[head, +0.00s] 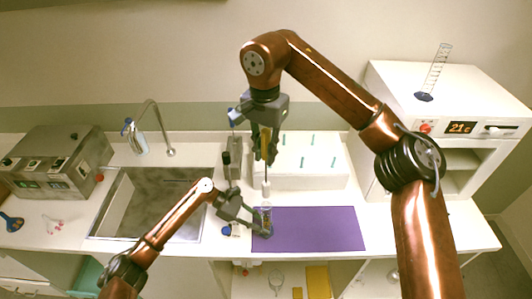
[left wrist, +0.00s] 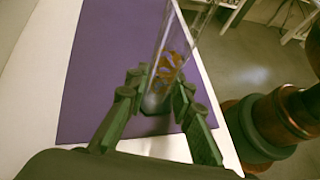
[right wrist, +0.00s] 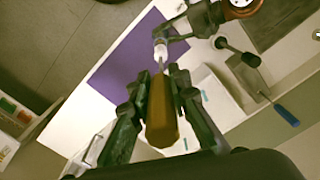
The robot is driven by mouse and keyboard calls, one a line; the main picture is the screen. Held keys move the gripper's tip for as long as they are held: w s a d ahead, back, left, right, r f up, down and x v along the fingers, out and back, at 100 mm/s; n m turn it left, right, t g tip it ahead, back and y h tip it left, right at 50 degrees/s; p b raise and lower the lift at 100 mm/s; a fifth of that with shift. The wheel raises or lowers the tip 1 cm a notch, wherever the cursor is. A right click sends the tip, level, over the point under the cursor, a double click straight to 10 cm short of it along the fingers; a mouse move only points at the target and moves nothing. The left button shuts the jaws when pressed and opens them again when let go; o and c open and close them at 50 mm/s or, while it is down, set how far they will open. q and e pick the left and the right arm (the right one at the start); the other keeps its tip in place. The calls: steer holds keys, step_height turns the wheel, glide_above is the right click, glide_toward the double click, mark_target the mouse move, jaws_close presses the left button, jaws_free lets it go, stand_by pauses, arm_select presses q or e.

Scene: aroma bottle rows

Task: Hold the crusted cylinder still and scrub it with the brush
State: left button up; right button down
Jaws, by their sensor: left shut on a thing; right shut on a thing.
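The crusted cylinder (left wrist: 170,65) is clear glass with orange and purplish crust inside near its lower part. It stands at the left edge of the purple mat in the head view (head: 266,211). My left gripper (head: 262,222) is shut around its lower part; its fingers also show in the left wrist view (left wrist: 158,98). My right gripper (head: 265,150) is shut on the brush's brown-orange handle (right wrist: 161,112), pointing the brush downward. The brush's white head (head: 266,188) is right at or above the cylinder's mouth; I cannot tell whether it has entered.
The purple mat (head: 320,229) is otherwise bare. A sink (head: 150,205) with a tap lies left. A white cabinet (head: 475,105) at right carries a tall graduated cylinder (head: 437,70).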

mark_target(265, 191)
steer(key=shift+f, duration=0.15)
steer(key=shift+f, duration=3.8)
steer(key=shift+f, duration=6.2)
steer(key=shift+r, duration=0.1)
steer(key=shift+r, duration=2.2)
steer(key=shift+f, duration=0.1)
